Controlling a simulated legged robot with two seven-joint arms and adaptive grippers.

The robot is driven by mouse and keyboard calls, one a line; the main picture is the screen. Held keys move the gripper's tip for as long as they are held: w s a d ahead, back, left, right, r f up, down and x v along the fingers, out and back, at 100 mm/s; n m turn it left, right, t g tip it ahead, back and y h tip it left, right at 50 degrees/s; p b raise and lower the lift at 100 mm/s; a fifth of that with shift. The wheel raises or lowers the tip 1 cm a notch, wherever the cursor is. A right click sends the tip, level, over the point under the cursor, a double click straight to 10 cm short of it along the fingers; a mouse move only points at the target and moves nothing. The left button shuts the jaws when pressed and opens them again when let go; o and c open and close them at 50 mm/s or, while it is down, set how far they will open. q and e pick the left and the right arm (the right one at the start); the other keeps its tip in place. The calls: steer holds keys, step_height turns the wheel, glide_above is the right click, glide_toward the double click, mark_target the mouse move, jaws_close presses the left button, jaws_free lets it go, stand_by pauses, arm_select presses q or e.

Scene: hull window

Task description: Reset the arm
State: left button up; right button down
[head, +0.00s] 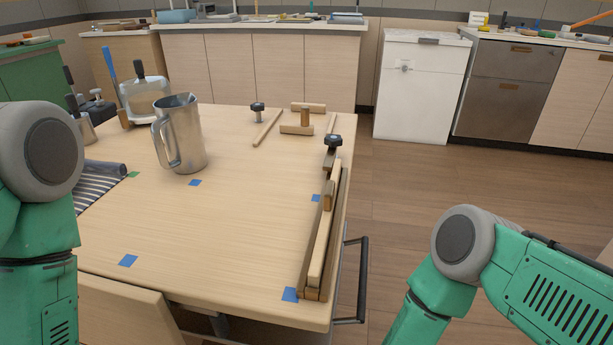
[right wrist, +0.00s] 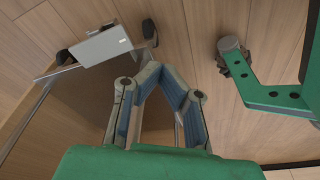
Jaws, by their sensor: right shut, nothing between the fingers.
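My right arm (head: 475,262) is at the lower right of the head view, bent, out over the floor to the right of the table. Its gripper is outside the head view. In the right wrist view my right gripper (right wrist: 162,73) is shut and empty, its fingers meeting at the tips above the floor. My left arm (head: 42,190) stands at the left edge of the head view, beside the table. The left gripper is out of the picture.
The wooden table (head: 240,240) bears a metal pitcher (head: 183,140), a wooden clamp assembly (head: 322,235) along its right edge and blue tape marks. A dark handle (head: 361,280) juts from its right side. Open floor (head: 415,185) lies between the table and my right arm.

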steer(key=s+d+r+m+p, duration=0.4)
steer(key=d+r, duration=0.5)
steer(key=r, duration=0.3)
steer(key=s+d+r+m+g+h+p, duration=0.1)
steer(key=s+d+r+m+p, duration=0.3)
steer(key=d+r, duration=0.6)
step_height(320, 180, up, 4)
steer(key=shift+s+f+h, duration=0.25)
steer(key=shift+s+h, duration=0.05)
steer(key=shift+s, duration=0.55)
